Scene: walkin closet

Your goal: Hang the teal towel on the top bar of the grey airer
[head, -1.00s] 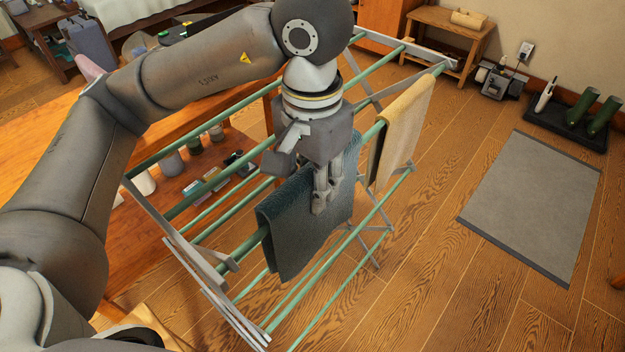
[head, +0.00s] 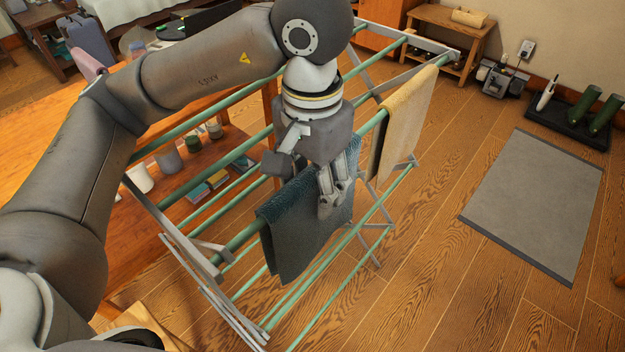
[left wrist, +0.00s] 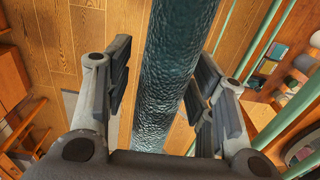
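The teal towel (head: 300,236) is draped over the upper green bar on the right side of the grey airer (head: 212,252), hanging down below it. In the left wrist view the towel (left wrist: 178,70) runs as a covered strip between my fingers. My left gripper (head: 335,188) points down over the towel from above. Its fingers (left wrist: 163,75) are spread on both sides of the covered bar, with floor visible between the left-hand finger and the cloth. The far side of the towel is partly hidden by the gripper. My right gripper is not in view.
A yellow towel (head: 402,125) hangs farther along the same bar, close beyond my gripper. A wooden shelf unit (head: 70,150) with jars stands behind the airer on the left. The floor on the right is open, with a grey mat (head: 535,205).

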